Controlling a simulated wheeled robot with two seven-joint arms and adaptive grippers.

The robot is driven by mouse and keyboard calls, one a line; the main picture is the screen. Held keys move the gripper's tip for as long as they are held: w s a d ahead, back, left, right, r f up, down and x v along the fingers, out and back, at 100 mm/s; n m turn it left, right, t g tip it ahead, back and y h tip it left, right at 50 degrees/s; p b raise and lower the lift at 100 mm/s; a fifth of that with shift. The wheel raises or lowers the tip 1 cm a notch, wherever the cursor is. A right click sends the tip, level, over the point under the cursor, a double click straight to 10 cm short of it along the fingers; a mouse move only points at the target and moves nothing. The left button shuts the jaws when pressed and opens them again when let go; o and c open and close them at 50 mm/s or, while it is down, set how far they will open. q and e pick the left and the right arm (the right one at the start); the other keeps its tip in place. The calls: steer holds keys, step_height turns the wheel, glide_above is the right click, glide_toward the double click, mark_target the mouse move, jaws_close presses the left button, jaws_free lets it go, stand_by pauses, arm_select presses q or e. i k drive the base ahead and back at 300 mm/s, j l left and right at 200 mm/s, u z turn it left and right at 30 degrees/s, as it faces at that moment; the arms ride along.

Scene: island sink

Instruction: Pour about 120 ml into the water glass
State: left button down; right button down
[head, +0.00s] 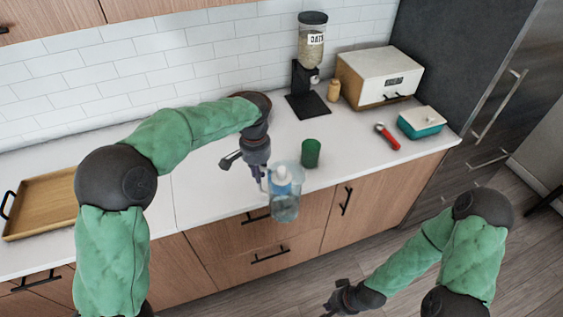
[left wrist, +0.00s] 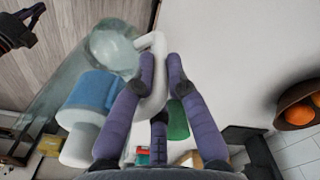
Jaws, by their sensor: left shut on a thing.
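A clear pitcher (head: 286,208) with a blue and white insert is held near the counter's front edge, close to upright in the head view. My left gripper (head: 262,180) is shut on its pale handle, which the left wrist view shows between the fingers (left wrist: 160,85). The blue and white insert (left wrist: 92,100) also shows there. A green cup (head: 310,153) stands on the counter just right of the pitcher, apart from it in the head view. It is the only drinking vessel I see; its inside is hard to see. My right gripper (head: 329,300) is open and empty, low in front of the cabinets.
A dispenser (head: 311,45), a small tan jar (head: 333,91) and a white bread box (head: 378,75) stand at the back. A red-handled tool (head: 387,136) and teal dish (head: 421,122) lie right. A wooden tray (head: 45,200) is at left.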

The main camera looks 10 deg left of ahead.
mark_target(311, 148)
steer(key=l+u, duration=0.25)
steer(key=l, duration=0.4)
steer(key=l+u, duration=0.3)
steer(key=l, duration=0.4)
steer(key=l+u, duration=0.25)
steer(key=l, duration=0.4)
steer(key=k+l+u, duration=0.15)
steer(key=l+u, duration=0.15)
steer(key=l, duration=0.35)
